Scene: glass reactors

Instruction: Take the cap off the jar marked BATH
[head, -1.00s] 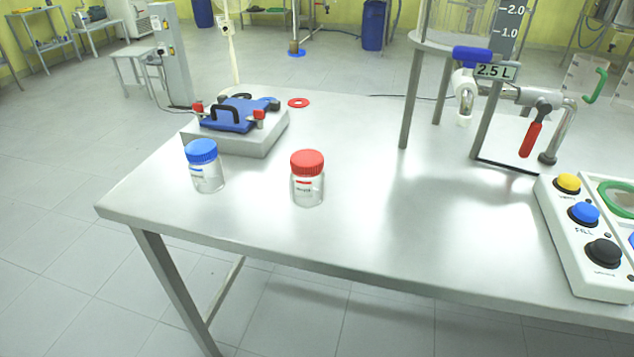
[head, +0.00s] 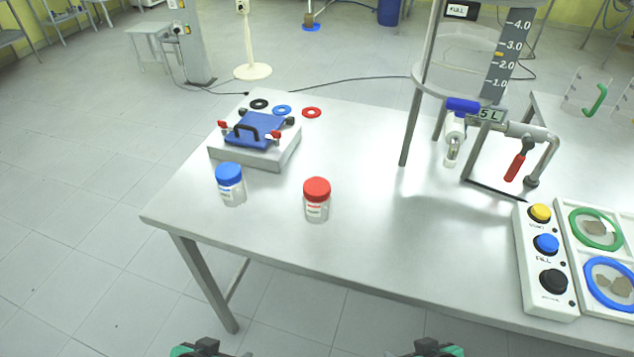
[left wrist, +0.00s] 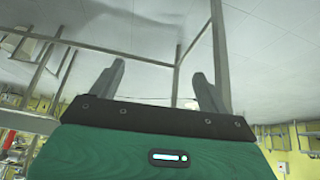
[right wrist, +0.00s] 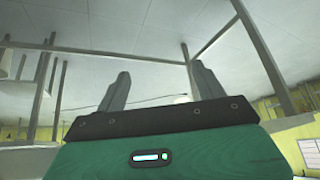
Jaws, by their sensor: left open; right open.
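Two capped clear jars stand upright on the metal table (head: 390,230). One jar (head: 233,193) has a blue cap (head: 229,173); the other jar (head: 316,211) has a red cap (head: 317,188). Their labels are too small to read, so I cannot tell which is marked BATH. My left gripper (left wrist: 160,85) is open and empty in the left wrist view. My right gripper (right wrist: 158,88) is open and empty in the right wrist view. In the head view both show only at the bottom edge, apart from the jars and in front of the table.
A blue-lidded box (head: 254,135) with red clamps sits behind the jars, with black, blue and red rings (head: 312,113) beyond it. The reactor stand and red-handled valve (head: 515,167) are at right. A button panel (head: 546,262) and ring tray (head: 597,258) stand front right.

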